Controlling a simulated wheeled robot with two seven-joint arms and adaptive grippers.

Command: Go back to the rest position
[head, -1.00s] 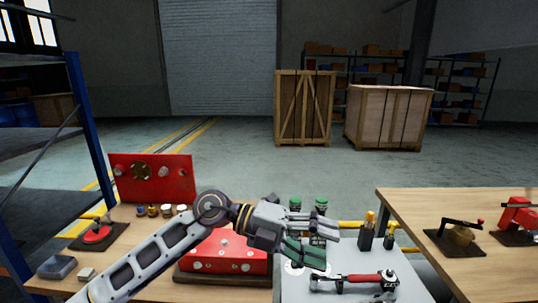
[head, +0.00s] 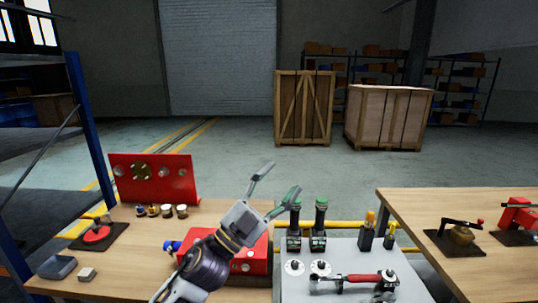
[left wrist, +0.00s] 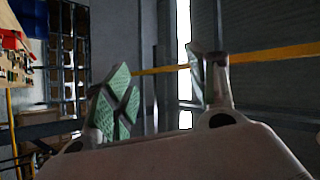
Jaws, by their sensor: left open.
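My left gripper (head: 274,187) is open and empty. In the head view it is raised above the left table, in front of the red block (head: 254,262), with its fingers pointing up and to the right. Its arm hides part of the red block. In the left wrist view, the two fingers (left wrist: 165,90) are spread apart with nothing between them. My right gripper is not in view.
A grey worktop (head: 345,258) holds two dark green-topped tools (head: 307,230), two discs and a red-handled tool (head: 360,278). A red panel (head: 152,178) stands on the wooden table (head: 110,270). Another table (head: 480,270) is at right. The air above is clear.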

